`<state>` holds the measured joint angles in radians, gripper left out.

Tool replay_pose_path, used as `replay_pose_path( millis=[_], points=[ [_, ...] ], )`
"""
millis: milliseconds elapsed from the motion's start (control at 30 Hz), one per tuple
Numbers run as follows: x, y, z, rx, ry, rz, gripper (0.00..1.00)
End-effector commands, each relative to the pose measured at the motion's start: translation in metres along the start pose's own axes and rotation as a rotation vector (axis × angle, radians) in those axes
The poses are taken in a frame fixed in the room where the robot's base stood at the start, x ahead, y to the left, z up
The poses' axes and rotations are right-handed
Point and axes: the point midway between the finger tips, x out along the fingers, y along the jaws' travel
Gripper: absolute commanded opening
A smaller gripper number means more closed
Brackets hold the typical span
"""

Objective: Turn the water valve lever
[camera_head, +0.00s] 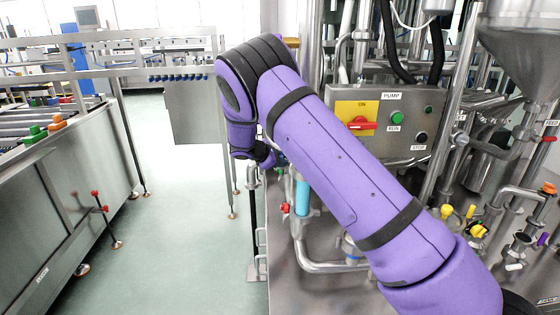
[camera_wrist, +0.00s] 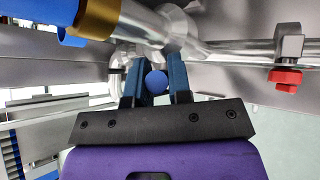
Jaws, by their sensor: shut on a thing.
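In the wrist view, a round blue knob (camera_wrist: 156,82), seemingly the end of the water valve lever, sits between the two dark blue fingers of my gripper (camera_wrist: 156,68). My gripper is shut on it. The rest of the lever is hidden behind the fingers. A steel pipe with a rounded valve body (camera_wrist: 178,35) lies just beyond the fingertips. In the head view, my purple arm covers much of the middle, and the fingers and lever cannot be made out there.
A red knob (camera_wrist: 285,79) on a pipe clamp is to the right in the wrist view. A pump panel (camera_head: 385,122) with a red switch stands behind my arm. A light blue pipe section (camera_head: 302,197) is below it. The green floor (camera_head: 180,215) at left is clear.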

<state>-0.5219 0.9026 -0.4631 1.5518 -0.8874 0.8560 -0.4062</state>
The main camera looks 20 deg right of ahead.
Motion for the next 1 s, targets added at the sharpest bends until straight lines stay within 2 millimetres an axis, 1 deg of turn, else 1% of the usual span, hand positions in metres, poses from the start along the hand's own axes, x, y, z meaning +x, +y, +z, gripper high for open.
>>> replay_pose_path(
  millis=[133,167,200,233,267,533,667,767,1000],
  points=[
    [0.001,0.0,0.0,0.0,-0.002,0.0,0.0],
    [0.001,0.0,0.0,0.0,-0.002,0.0,0.23],
    [0.001,0.0,0.0,0.0,-0.002,0.0,0.33],
    [0.001,0.0,0.0,0.0,-0.002,0.0,0.4],
    [0.001,0.0,0.0,0.0,-0.002,0.0,0.44],
    [-0.001,0.0,0.0,0.0,-0.001,0.001,0.44],
    [-0.009,0.001,0.0,0.001,0.0,0.002,0.44],
    [-0.024,0.001,-0.001,0.0,0.001,0.003,0.44],
    [-0.069,0.0,-0.001,0.0,0.001,0.002,0.44]
  ],
)
